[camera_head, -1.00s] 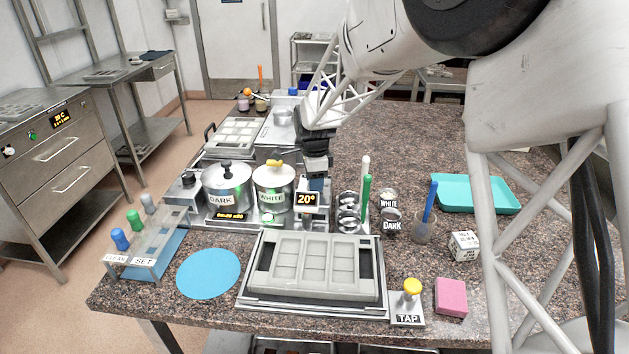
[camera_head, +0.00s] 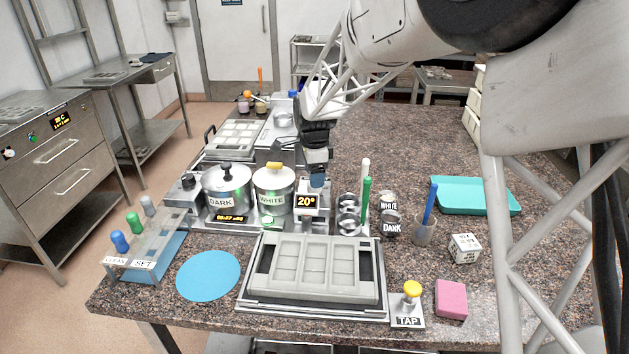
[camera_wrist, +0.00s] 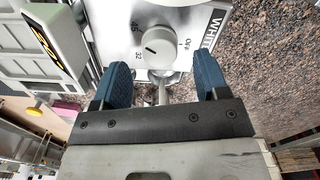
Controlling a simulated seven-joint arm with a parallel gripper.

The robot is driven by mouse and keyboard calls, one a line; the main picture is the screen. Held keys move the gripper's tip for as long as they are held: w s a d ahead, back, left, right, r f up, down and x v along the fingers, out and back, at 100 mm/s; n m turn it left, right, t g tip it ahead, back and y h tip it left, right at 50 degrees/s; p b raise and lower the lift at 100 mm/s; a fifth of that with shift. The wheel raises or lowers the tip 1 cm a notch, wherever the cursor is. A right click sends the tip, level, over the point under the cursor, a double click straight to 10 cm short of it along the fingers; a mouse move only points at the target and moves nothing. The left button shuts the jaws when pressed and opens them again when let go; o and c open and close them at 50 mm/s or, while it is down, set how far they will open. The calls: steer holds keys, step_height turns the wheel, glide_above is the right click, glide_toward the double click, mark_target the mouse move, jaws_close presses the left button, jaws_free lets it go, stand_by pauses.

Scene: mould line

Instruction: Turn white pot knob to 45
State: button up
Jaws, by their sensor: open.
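The white pot (camera_head: 273,190), with a yellow lid knob, stands right of the dark pot in the head view. Its display (camera_head: 306,201) reads 20°. In the wrist view the round white pot knob (camera_wrist: 158,46) sits on a light dial marked OFF, 32 and 45, beside the WHITE label (camera_wrist: 212,28). A short dark mark on the knob lies toward its left side, on the 32 side. My gripper (camera_wrist: 160,66) is open, its blue fingers apart on either side below the knob, with nothing held. In the head view my gripper (camera_head: 316,178) is just behind the display.
The dark pot (camera_head: 227,188) is close on the left. Bowls (camera_head: 349,210) and upright white and green handles (camera_head: 366,190) stand close on the right. A mould (camera_head: 315,267) lies in front.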

steer(key=shift+r, duration=2.35)
steer(key=shift+s+d+r, duration=0.25)
steer(key=shift+d, duration=0.1)
steer(key=s+d+r+n+t, duration=0.1)
steer(key=s+d+r+n, duration=0.3)
steer(key=s+d, duration=0.45)
steer(key=s+d+r+n, duration=0.35)
steer(key=s+d, duration=0.35)
steer(key=s, duration=0.3)
steer(key=s+d+f+n, duration=0.1)
steer(key=s+d+n, duration=0.2)
steer(key=s, duration=0.8)
steer(key=s+d+f+n+t, duration=0.1)
steer(key=s+d+n, duration=0.3)
steer(key=s, duration=0.8)
steer(key=d, duration=0.2)
steer(key=shift+d+f+t, duration=0.3)
